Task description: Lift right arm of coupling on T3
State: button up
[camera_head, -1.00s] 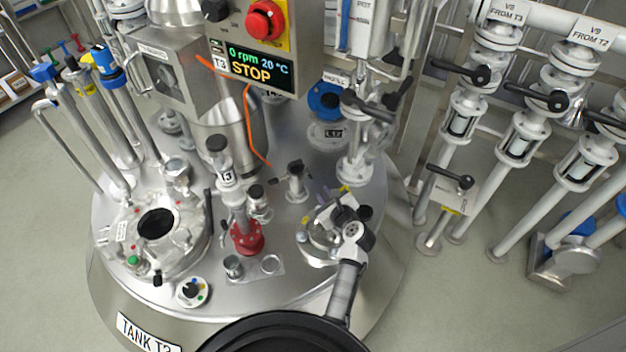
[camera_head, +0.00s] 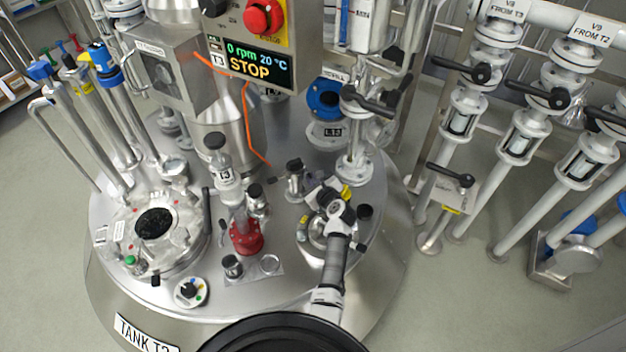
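The lid of tank T3 carries a round metal coupling (camera_head: 316,240) on its right front part. One yellow arm (camera_head: 303,224) shows on the coupling's left side. Another yellow piece (camera_head: 346,193) shows at its upper right, right beside my gripper; it looks like the right arm. My gripper (camera_head: 322,190) is over the back of the coupling, at the end of my grey arm, which reaches in from the bottom. My wrist hides much of the coupling. The fingers are small and dark, and I cannot tell whether they are open or touch the yellow piece.
Left of the coupling stand a red-based fitting (camera_head: 245,238) and a small black-capped valve (camera_head: 294,180). Behind are a blue-flanged port (camera_head: 324,100) and a white pipe (camera_head: 355,165). The control box (camera_head: 250,60) reads STOP. The open manhole (camera_head: 153,224) is at left.

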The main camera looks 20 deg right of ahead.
jog(key=shift+d+r+n+t+h, duration=0.1)
jog(key=shift+d+n+t+h, duration=0.2)
jog(key=shift+n+h, duration=0.15)
grip_shut()
jog(key=shift+o, duration=1.7)
grip_release()
notch_tip(320, 180, up, 20)
jog(key=p, duration=0.3)
